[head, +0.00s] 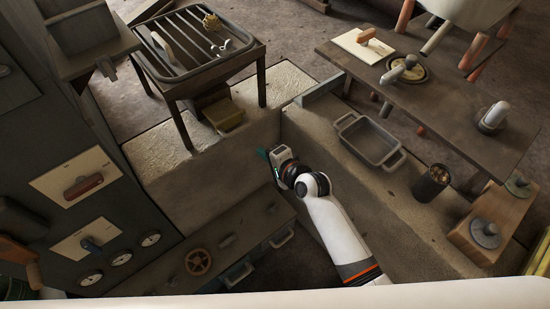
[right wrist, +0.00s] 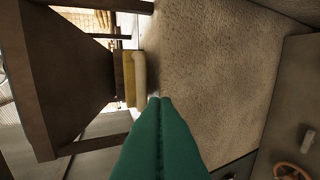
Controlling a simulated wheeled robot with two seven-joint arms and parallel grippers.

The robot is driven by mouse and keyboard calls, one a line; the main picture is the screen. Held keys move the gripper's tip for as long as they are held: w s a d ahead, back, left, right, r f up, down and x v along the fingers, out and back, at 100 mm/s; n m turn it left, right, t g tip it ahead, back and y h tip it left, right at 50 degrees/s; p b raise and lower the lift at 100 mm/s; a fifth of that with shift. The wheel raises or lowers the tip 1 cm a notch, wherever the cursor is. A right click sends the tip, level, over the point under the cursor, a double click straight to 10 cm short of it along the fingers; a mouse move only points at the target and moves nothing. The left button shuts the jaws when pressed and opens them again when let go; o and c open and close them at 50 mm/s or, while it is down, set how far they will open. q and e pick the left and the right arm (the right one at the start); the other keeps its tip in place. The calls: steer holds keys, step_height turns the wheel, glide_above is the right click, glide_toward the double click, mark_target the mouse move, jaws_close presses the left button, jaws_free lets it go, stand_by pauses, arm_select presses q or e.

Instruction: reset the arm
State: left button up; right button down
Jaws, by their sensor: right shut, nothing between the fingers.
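My right arm (head: 335,228) comes up from the lower middle of the head view, white with dark and orange bands. Its gripper (head: 265,156) is in front of the pale stone block, near the inner corner of the ledges. In the right wrist view the green fingers (right wrist: 160,103) are pressed together with nothing between them. They point toward the pale rough surface (right wrist: 215,60) and seem apart from it. My left gripper is not in view.
A slatted metal grill table (head: 195,50) stands at the upper left. A gauge panel (head: 80,190) is at the left. A grey tray (head: 369,140) and dark can (head: 431,182) stand on the right ledge, before a wooden bench (head: 440,100). A handwheel (head: 198,262) is low.

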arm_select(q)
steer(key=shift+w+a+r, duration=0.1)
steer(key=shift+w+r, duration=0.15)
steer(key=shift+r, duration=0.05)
arm_select(e)
steer(key=v, duration=0.4)
steer(key=shift+s+d, duration=0.2)
